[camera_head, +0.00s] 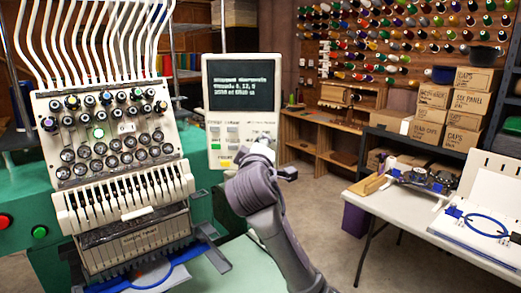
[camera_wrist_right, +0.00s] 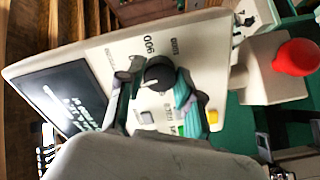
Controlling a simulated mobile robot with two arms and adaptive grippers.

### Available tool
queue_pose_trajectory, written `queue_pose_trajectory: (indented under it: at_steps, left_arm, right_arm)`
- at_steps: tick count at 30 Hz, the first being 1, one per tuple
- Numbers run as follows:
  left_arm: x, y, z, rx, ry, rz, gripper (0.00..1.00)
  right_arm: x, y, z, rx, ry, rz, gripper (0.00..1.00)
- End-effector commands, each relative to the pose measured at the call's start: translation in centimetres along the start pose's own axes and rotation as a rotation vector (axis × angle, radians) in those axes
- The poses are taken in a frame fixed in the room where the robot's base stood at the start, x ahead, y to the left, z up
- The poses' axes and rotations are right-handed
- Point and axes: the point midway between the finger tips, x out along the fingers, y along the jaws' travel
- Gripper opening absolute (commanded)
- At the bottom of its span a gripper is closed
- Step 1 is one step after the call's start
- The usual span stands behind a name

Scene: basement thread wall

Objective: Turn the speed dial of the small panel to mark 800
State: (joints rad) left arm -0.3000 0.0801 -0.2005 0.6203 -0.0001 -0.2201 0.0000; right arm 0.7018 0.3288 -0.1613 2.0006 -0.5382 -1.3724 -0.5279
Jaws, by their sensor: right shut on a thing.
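The small panel (camera_head: 213,130) is a beige box with a dark screen (camera_head: 241,82) of white text, right of the embroidery machine's head. My right arm reaches up to its lower right, and my right gripper hides the dial in the head view. In the right wrist view the panel (camera_wrist_right: 215,62) is seen sideways. The speed dial (camera_wrist_right: 158,73) is a round black knob, with "900" printed beside it. My right gripper (camera_wrist_right: 157,82) is shut on the dial, a finger on each side. The dial's exact pointer direction is hard to read. My left gripper is not in view.
The embroidery machine (camera_head: 115,140) stands close on the left. A red mushroom button (camera_wrist_right: 297,57) on a beige box sits near the panel. A white table (camera_head: 400,215) with hoops is at the right, with floor between. Shelved boxes (camera_head: 470,103) and a thread wall stand behind.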

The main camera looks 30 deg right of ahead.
Motion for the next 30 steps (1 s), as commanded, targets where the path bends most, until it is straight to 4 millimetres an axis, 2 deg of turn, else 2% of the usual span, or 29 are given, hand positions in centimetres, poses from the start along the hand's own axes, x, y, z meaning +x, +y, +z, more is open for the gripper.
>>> queue_pose_trajectory:
  at_steps: [15, 30]
  left_arm:
    - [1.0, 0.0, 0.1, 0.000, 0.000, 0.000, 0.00]
    - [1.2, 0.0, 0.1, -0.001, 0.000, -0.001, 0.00]
  right_arm:
    - [-0.1, 0.3, -0.2, 0.435, 0.007, 0.006, 0.01]
    - [-0.1, 0.6, -0.2, 0.588, 0.010, 0.010, 0.01]
